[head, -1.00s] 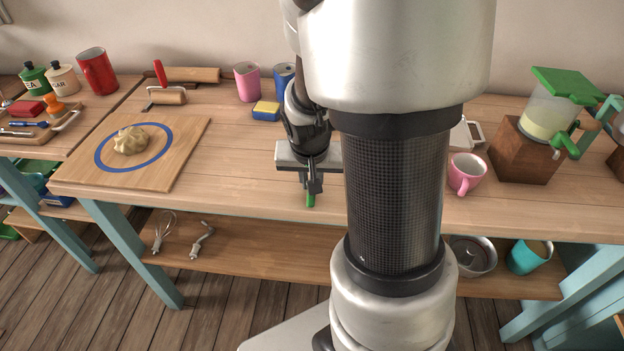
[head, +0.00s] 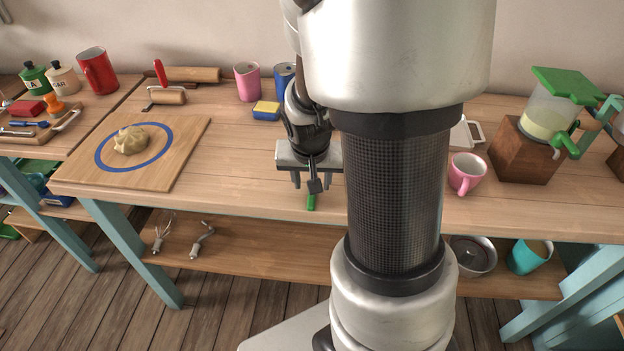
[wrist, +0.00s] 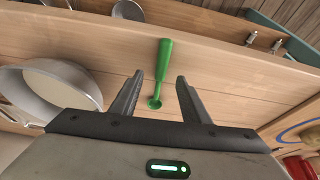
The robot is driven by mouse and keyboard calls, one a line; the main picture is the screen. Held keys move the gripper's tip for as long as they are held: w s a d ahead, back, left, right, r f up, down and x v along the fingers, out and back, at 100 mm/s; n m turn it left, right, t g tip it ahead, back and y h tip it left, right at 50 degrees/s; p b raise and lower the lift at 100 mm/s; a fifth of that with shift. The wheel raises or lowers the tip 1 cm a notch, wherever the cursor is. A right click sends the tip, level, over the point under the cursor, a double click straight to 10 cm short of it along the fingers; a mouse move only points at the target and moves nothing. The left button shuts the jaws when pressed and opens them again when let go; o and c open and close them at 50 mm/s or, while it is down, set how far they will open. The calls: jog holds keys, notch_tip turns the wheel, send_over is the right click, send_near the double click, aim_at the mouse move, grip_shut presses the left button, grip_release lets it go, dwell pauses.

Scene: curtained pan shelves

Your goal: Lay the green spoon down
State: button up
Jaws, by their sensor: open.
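The green spoon (wrist: 165,62) lies on the wooden table (head: 240,180) close to its front edge, its handle towards that edge, in the wrist view. In the head view only a green end (head: 311,202) shows below my gripper (head: 311,183). My gripper is open above the spoon. In the wrist view its two fingers (wrist: 159,78) stand apart on either side of the spoon, with a gap to each. My arm hides the table to the right of the gripper in the head view.
A large pale metal bowl or pan (wrist: 30,88) is left of the fingers in the wrist view. In the head view, a pink mug (head: 465,174) stands to the right, and a yellow-blue sponge (head: 266,110) behind. The table left of my gripper is clear up to the board (head: 170,165).

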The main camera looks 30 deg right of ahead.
jog(key=p+v, duration=0.3)
jog(key=v, duration=1.4)
jog(key=shift+r, duration=0.3)
jog(key=shift+s, duration=0.1)
